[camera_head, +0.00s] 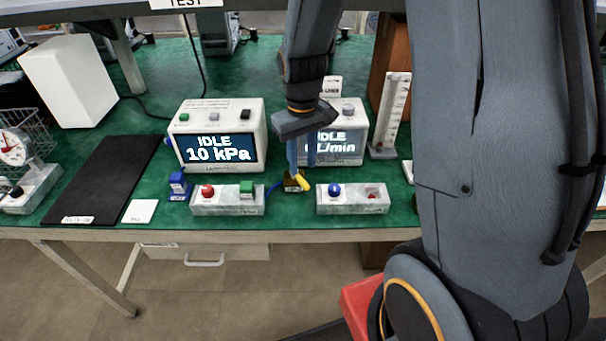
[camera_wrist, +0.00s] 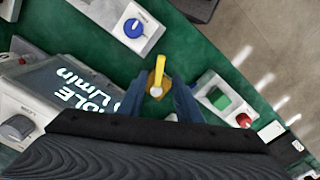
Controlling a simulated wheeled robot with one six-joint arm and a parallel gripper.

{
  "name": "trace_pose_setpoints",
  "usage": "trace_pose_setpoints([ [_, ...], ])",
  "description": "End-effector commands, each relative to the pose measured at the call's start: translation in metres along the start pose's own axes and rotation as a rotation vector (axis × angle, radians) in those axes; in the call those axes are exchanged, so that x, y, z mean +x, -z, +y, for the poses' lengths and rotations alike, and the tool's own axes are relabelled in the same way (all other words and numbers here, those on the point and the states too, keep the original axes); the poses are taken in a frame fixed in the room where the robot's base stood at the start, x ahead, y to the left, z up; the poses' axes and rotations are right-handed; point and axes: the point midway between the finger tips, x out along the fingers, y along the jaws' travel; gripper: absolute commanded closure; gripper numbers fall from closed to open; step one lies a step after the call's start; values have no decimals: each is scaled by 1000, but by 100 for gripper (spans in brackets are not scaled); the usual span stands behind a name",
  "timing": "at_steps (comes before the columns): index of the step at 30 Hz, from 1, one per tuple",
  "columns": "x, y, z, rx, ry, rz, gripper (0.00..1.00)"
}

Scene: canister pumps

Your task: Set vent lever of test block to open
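The test block is a small brass block (camera_head: 292,187) near the table's front edge, between two pale control boxes. Its yellow vent lever (camera_head: 303,183) points right in the head view. In the wrist view the lever (camera_wrist: 160,62) points up, away from the brass block (camera_wrist: 151,80). My gripper (camera_head: 301,163) hangs pointing down over the block. Whether either finger touches the block or lever I cannot tell. Any lever markings are too small to read.
A control box with red and green buttons (camera_head: 228,207) stands left of the block, and one with a blue knob (camera_head: 351,207) stands right. Behind are a 10 kPa display unit (camera_head: 218,108) and an L/min unit (camera_head: 351,112). A blue fitting (camera_head: 178,184) stands at left.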

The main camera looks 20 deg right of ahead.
Motion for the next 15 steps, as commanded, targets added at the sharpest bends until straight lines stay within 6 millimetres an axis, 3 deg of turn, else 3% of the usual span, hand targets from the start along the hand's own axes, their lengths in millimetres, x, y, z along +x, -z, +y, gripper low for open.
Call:
trace_pose_setpoints([
  [6,31,-2,1,4,1,-4,69],
  [15,50,-1,2,4,0,0,69],
])
